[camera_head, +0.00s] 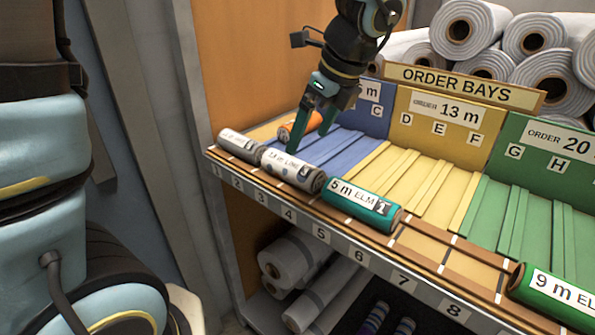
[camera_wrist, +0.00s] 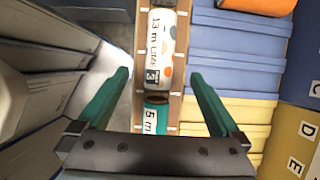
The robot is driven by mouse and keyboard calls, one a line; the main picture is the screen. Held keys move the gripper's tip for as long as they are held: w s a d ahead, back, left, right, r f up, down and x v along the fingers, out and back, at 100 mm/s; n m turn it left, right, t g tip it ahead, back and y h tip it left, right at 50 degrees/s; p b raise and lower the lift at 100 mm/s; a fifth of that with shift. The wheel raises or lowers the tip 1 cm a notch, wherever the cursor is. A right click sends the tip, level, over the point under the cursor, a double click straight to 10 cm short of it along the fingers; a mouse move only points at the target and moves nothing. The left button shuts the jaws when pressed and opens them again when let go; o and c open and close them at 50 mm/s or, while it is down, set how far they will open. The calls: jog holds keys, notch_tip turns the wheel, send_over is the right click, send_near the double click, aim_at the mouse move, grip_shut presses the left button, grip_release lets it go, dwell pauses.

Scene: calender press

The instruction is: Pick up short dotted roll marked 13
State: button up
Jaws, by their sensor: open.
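The short dotted roll marked 13 m (camera_head: 293,171) lies on the front rail of the shelf, second from the left. In the wrist view the same roll (camera_wrist: 162,42) is pale with orange and blue dots and a white label. My gripper (camera_head: 307,141) is open and empty, pointing down above the rail near this roll. In the wrist view my gripper (camera_wrist: 160,75) has its fingers spread to either side of the rail, around the label end of the roll in the picture. Contact cannot be told.
A green 5 m ELM roll (camera_head: 360,205) lies close on the right, a grey roll (camera_head: 242,145) on the left. An orange roll (camera_head: 299,126) lies behind on the blue bay. A green 9 m roll (camera_head: 552,292) is far right. The rail between the green rolls is clear.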

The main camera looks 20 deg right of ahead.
aim_at(295, 161)
jog(key=x, duration=0.3)
jog(key=shift+w+a+f, duration=0.1)
jog(key=shift+f, duration=0.2)
jog(key=shift+w+p+x, duration=0.1)
jog(key=shift+p+x, duration=0.15)
jog(key=shift+x, duration=1.15)
jog(key=shift+w+p+x, duration=0.15)
jog(key=shift+p+x, duration=0.1)
jog(key=shift+x, duration=1.15)
jog(key=shift+a+r, duration=0.1)
jog(key=shift+a, duration=0.05)
jog(key=c, duration=1.5)
